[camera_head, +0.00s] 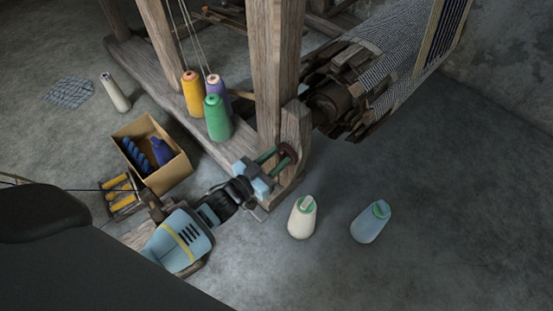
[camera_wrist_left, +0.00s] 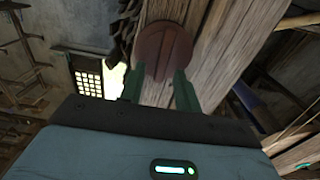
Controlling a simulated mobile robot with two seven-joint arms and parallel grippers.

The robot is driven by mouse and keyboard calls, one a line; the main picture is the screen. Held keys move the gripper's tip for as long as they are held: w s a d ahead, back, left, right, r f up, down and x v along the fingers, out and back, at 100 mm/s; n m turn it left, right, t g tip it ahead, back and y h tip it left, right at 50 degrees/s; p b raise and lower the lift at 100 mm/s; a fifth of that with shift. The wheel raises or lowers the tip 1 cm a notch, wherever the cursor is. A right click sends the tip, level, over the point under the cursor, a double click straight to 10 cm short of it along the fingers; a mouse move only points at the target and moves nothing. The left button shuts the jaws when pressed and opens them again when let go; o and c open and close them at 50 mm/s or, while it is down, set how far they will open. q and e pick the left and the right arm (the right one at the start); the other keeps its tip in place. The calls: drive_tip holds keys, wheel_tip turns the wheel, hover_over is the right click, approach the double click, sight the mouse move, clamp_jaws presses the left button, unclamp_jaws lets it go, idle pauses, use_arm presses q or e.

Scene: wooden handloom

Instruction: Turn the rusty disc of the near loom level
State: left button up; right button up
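The rusty disc (camera_head: 288,152) is on the side of the near loom's wooden post (camera_head: 297,130), low down near the floor. In the left wrist view the disc (camera_wrist_left: 165,50) is round and red-brown, with a raised bar across its face that stands slightly tilted. My left gripper (camera_head: 275,162) is right at the disc. In the left wrist view its two green fingers (camera_wrist_left: 159,72) are apart, one on each side of the disc's lower part, with nothing seen clamped between them. Whether the fingertips touch the disc I cannot tell. My right gripper is not in view.
Yellow (camera_head: 192,95), purple (camera_head: 217,90) and green (camera_head: 217,120) thread cones stand on the loom's lower beam. A cardboard box (camera_head: 168,175) sits to the left. The floor at lower right is clear.

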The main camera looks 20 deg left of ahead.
use_arm(q)
drive_tip(key=shift+w, duration=0.1)
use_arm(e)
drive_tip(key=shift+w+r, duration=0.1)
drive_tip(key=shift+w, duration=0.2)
use_arm(q)
drive_tip(key=c, duration=0.7)
clamp_jaws()
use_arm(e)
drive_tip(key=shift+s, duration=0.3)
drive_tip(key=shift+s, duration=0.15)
